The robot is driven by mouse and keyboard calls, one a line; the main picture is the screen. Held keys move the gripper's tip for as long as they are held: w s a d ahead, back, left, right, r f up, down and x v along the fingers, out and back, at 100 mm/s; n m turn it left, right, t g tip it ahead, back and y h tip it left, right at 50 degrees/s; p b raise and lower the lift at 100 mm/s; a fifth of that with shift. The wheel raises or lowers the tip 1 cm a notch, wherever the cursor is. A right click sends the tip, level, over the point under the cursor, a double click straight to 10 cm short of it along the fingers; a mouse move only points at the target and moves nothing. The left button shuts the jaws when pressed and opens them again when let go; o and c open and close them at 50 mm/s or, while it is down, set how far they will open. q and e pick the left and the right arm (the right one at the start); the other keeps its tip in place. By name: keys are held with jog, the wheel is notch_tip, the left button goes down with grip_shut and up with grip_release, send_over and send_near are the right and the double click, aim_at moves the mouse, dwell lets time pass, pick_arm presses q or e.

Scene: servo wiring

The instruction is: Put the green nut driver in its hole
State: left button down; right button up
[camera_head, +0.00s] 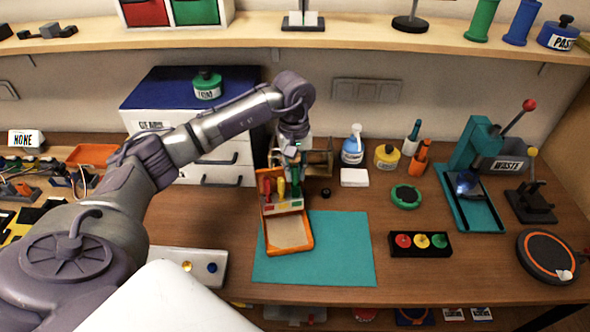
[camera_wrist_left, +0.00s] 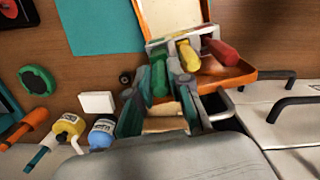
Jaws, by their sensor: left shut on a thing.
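An orange tool case (camera_head: 304,240) stands on the bench at the edge of the teal mat, with a red-handled driver (camera_head: 266,185) and a yellow-handled driver (camera_head: 281,188) upright in its rack. My left gripper (camera_head: 291,152) is over the rack's right end, pointing down. In the left wrist view its fingers (camera_wrist_left: 160,98) are closed around the green nut driver (camera_wrist_left: 159,78), beside the yellow handle (camera_wrist_left: 188,56) and red handle (camera_wrist_left: 221,53). The driver's lower end and its hole are hidden, so I cannot tell whether it is seated. My right gripper is not in view.
A drawer cabinet (camera_head: 222,172) stands close behind and left of the case. A wooden box (camera_head: 318,163), a white block (camera_head: 354,177) and a blue-white bottle (camera_head: 352,150) are to the right.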

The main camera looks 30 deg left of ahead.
pick_arm(q)
jog(key=shift+f+b, duration=0.85)
jog(key=shift+f, duration=0.2)
jog(key=c, duration=0.6)
grip_release()
jog(key=shift+d, duration=0.1)
jog(key=shift+o, duration=0.2)
jog(key=shift+r, duration=0.15)
jog(key=shift+w+a+r+p, duration=0.1)
jog(key=shift+r+p, duration=0.7)
jog(key=shift+r, duration=0.9)
jog(key=shift+a+r+p, duration=0.1)
jog(key=shift+r+p, duration=0.7)
jog(key=shift+r, duration=0.9)
